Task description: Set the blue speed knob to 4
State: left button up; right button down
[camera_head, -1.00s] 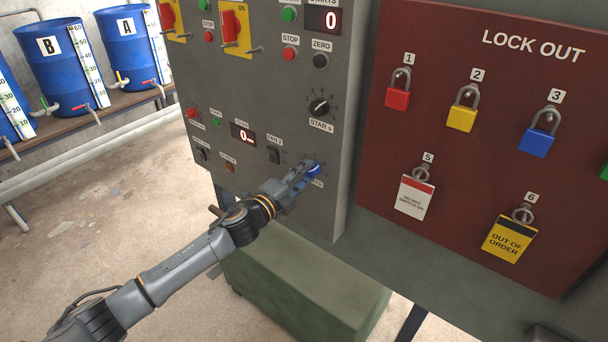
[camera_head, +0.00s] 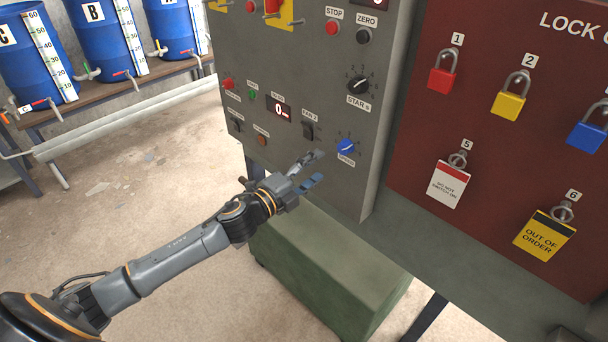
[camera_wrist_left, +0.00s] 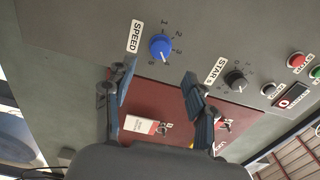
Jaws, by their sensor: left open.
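The blue speed knob (camera_head: 346,147) is on the lower right of the grey panel, above its SPEED label (camera_head: 346,159). The knob (camera_wrist_left: 160,46) also shows in the left wrist view, with small numbers around it. Its white pointer line points to the right in the head view, towards the high end of the scale; the exact number is too small to read surely. My left gripper (camera_head: 317,169) is open and empty, just left of and below the knob, not touching it. Its two blue fingers (camera_wrist_left: 157,85) stand apart in the wrist view. My right gripper is not in view.
Above the knob is the black STAR knob (camera_head: 358,84). The FAN 2 switch (camera_head: 308,130) is to its left. A red lock-out board (camera_head: 410,150) with padlocks and tags is at the right. A green box (camera_head: 335,265) stands below the panel.

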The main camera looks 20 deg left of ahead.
pick_arm(q)
jog(key=shift+v, duration=1.75)
jog(key=s+a+f+n+g+y, duration=0.1)
jog(key=a+f+n+g+y, duration=0.2)
jog(key=f, duration=0.9)
jog(key=s+a+f+n+g+y, duration=0.15)
jog(key=a+f+n, duration=0.3)
jog(key=f, duration=0.65)
jog(key=s+a+f+n+g+y, duration=0.1)
jog(key=s+f+n, duration=0.1)
jog(key=s+f, duration=0.45)
jog(key=s+f+n+g+y, duration=0.1)
jog(key=s+f+n+g, duration=0.2)
jog(key=f, duration=0.7)
jog(key=s+d+f+n+g, duration=0.2)
jog(key=s+f+n+g, duration=0.1)
jog(key=s+f, duration=1.1)
jog(key=s+d+f+n+g, duration=0.1)
jog(key=s+d+f, duration=0.1)
jog(key=s, duration=0.5)
jog(key=s+d+f+n+g, duration=0.1)
jog(key=s+d+g, duration=0.1)
jog(key=s, duration=0.6)
jog(key=s+d+f+n+g, duration=0.1)
jog(key=s+d+f+n, duration=0.1)
jog(key=s, duration=0.5)
jog(key=shift+s+d+f, duration=0.4)
jog(key=shift+d, duration=0.3)
jog(key=shift+w+g, duration=0.1)
jog(key=shift+g, duration=0.15)
